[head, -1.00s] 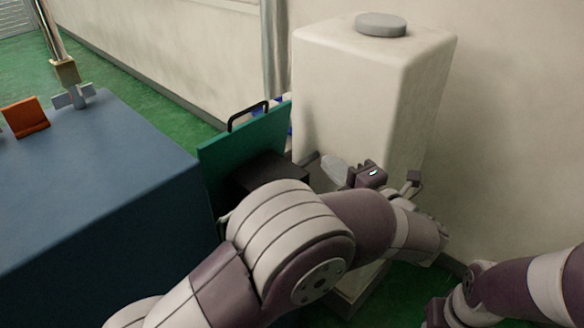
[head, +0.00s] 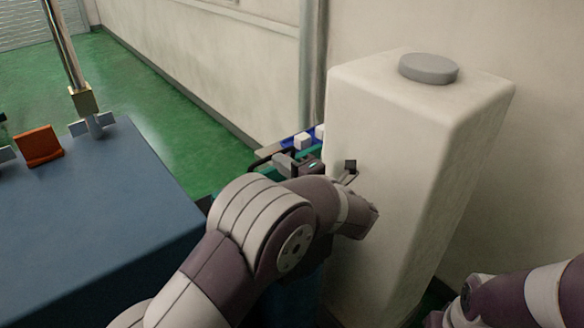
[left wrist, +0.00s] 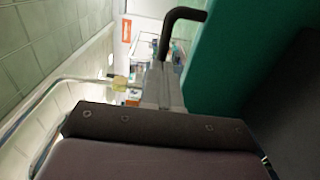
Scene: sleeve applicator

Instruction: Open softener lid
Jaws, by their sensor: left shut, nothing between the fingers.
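A teal green lid panel (left wrist: 226,50) with a black bent handle (left wrist: 178,26) fills the upper right of the left wrist view. In the head view my left arm hides most of the panel, so its angle is not clear. My left gripper (head: 282,162) is beside the tall white tank, at the far side of my arm. In the left wrist view, its grey fingers (left wrist: 161,86) are shut and empty. They are just below the handle in the picture; whether they touch it is unclear. My right arm shows at lower right, but its fingers do not.
The tall white tank (head: 400,130) with a round grey cap (head: 428,68) stands close to the wall on the right. A blue table (head: 90,220) with an orange block (head: 38,146) is on the left. Green floor (head: 150,90) lies open behind the table.

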